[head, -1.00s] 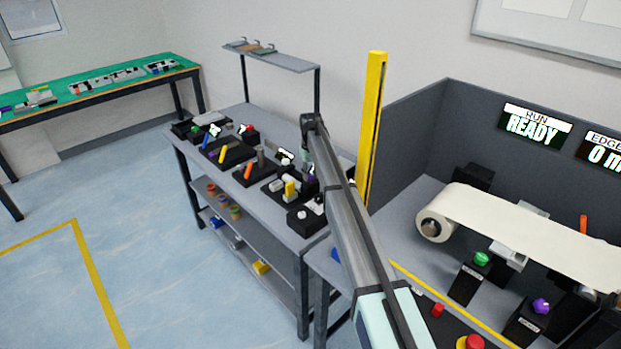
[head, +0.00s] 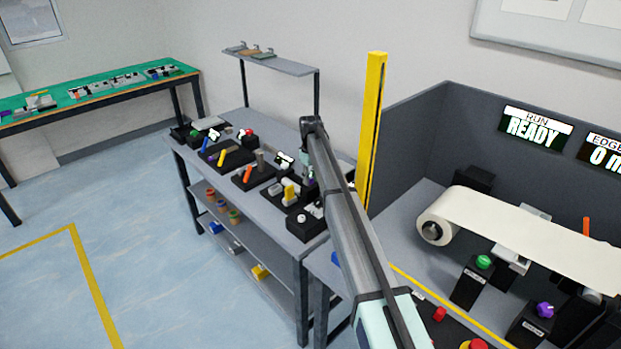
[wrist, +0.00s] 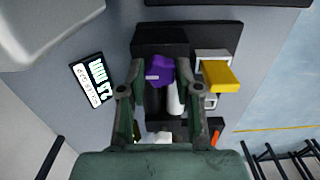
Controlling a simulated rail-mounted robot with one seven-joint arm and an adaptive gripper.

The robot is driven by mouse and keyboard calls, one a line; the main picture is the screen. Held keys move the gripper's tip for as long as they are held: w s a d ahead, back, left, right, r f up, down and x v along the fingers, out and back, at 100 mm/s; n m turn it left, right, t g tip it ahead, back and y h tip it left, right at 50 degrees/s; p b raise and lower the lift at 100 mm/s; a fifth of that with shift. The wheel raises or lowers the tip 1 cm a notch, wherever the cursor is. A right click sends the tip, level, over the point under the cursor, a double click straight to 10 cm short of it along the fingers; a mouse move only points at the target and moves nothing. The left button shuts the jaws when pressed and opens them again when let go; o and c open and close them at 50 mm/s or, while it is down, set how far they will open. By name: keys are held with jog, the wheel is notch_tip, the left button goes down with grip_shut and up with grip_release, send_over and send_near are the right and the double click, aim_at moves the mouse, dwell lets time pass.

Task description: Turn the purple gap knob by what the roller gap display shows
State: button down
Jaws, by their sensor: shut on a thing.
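In the wrist view a purple knob (wrist: 160,70) stands on a dark block, with a white line across its top. My gripper (wrist: 163,82) is shut on the purple knob, with one finger on each side. A small black display (wrist: 93,83) with bright digits and "mm" lies left of the knob, turned in the view; I cannot read its number with certainty.
A yellow block (wrist: 221,76) on a grey fixture sits close right of the knob. The bench (head: 265,205) carries several other black fixtures. A yellow post (head: 373,130) stands behind my arm. Another purple knob (head: 545,309) is on the conveyor station at right.

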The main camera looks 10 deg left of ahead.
aim_at(311, 180)
jog(key=c, duration=0.8)
grip_release()
notch_tip(311, 180, up, 12)
jog(key=shift+f, duration=0.1)
